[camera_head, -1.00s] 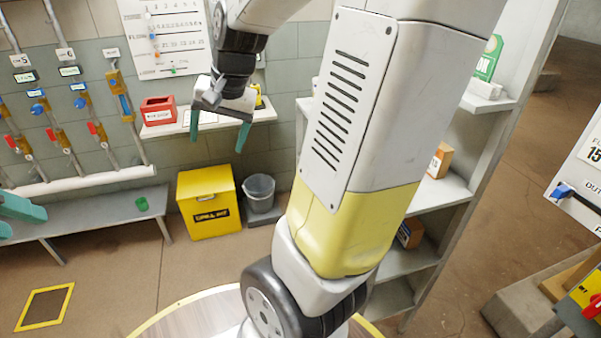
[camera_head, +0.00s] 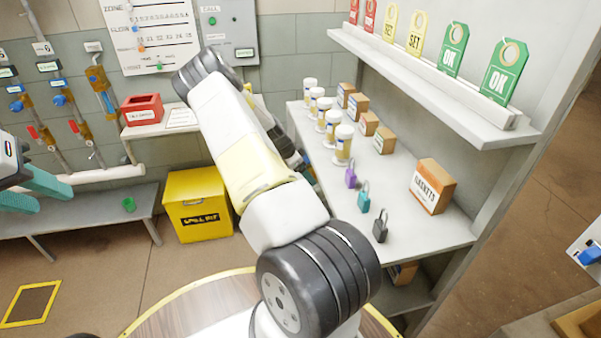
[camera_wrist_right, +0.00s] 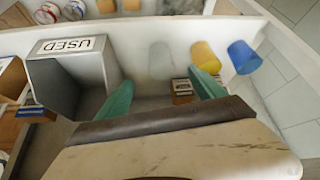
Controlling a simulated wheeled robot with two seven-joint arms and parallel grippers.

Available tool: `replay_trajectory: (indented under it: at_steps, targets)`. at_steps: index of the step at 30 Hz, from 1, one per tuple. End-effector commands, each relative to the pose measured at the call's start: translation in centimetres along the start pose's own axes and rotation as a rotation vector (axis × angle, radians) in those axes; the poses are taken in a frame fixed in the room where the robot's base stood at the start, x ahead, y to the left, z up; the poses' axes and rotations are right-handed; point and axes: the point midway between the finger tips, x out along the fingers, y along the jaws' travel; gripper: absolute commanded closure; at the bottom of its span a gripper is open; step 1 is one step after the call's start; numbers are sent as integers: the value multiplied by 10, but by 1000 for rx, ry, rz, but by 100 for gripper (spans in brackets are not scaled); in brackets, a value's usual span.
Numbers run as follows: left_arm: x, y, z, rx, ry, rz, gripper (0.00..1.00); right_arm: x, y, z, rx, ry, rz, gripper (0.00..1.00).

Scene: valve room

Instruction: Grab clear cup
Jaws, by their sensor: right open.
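The clear cup (camera_wrist_right: 160,62) shows faintly in the right wrist view as a pale, see-through shape against a white surface. It is ahead of my right gripper (camera_wrist_right: 163,88), in line with the gap between its teal fingers. That gripper is open, with nothing seen between the fingers. In the head view my right arm hides that gripper, and I cannot make out the cup there. My left gripper (camera_head: 54,198) is at the left edge of the head view, its teal fingers apart and empty.
In the right wrist view a yellow cup (camera_wrist_right: 205,57) and a blue cup (camera_wrist_right: 243,58) stand right of the clear cup. A grey box marked USED (camera_wrist_right: 72,75) is at left. In the head view, shelves (camera_head: 440,235) hold bottles, boxes and padlocks (camera_head: 380,228).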

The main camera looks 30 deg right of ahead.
Motion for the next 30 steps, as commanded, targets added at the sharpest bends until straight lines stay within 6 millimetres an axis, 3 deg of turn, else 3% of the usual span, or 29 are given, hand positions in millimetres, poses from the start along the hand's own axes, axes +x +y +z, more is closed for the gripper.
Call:
replay_trajectory:
  at_steps: [17, 24, 30]
  targets:
    - [0, 0, 0, 0, 0, 0, 64, 60, -1, -2, 20, 47, 7, 21]
    - [0, 0, 0, 0, 0, 0, 64, 95, -1, -3, 20, 47, 6, 21]
    - [0, 0, 0, 0, 0, 0, 64, 98, -2, -2, 20, 46, 4, 21]
